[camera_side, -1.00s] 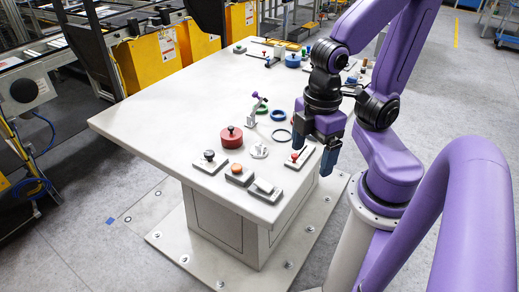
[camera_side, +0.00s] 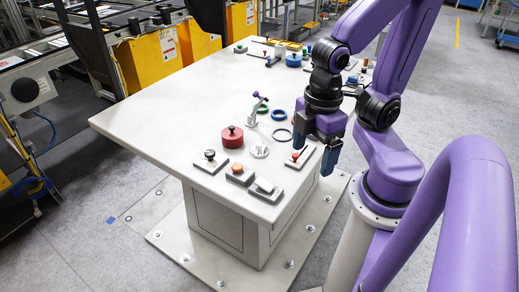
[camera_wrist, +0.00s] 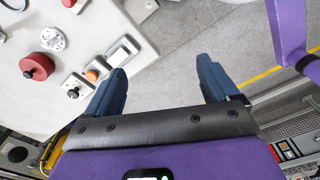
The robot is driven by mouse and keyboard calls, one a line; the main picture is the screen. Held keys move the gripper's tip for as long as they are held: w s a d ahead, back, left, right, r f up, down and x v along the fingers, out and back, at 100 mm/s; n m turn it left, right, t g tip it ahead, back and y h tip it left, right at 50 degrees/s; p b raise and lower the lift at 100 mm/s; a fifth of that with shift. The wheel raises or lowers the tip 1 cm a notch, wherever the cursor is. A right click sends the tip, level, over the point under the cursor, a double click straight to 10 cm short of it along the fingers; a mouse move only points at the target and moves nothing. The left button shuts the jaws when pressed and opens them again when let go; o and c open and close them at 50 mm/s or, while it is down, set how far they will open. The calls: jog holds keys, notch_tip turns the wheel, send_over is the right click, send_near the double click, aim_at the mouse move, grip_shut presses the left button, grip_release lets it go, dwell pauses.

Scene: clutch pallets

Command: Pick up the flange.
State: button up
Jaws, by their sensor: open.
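The flange is most likely the small white round piece with a raised centre (camera_side: 259,151), lying flat on the table to the right of the red cylinder. In the wrist view it is at the upper left (camera_wrist: 52,39). My gripper (camera_side: 314,155) is open and points down above the table's right edge, to the right of the flange and apart from it. In the wrist view, the gap between the blue fingers (camera_wrist: 162,65) is empty and shows only grey floor beyond the table.
Near the flange are the red cylinder with a knob (camera_side: 232,137), an orange button block (camera_side: 240,174), a white rocker switch (camera_side: 265,188) and a red-knobbed plate (camera_side: 296,158). The table's left part is clear.

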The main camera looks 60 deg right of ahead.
jog(key=shift+o, duration=0.2)
dwell(0.4)
jog(key=n+h, duration=0.2)
jog(key=n, duration=0.3)
send_over(259, 143)
jog(key=f, duration=1.1)
jog(key=shift+s+a+f, duration=0.1)
jog(key=shift+s+a, duration=0.15)
jog(key=shift+a, duration=0.05)
jog(key=shift+w+d+f, duration=0.1)
jog(key=shift+d+f, duration=0.1)
jog(key=shift+f, duration=1.45)
jog(key=shift+w+d+f, duration=0.1)
jog(key=shift+d+f, duration=0.05)
jog(key=shift+f, duration=1.5)
jog(key=c, duration=1.4)
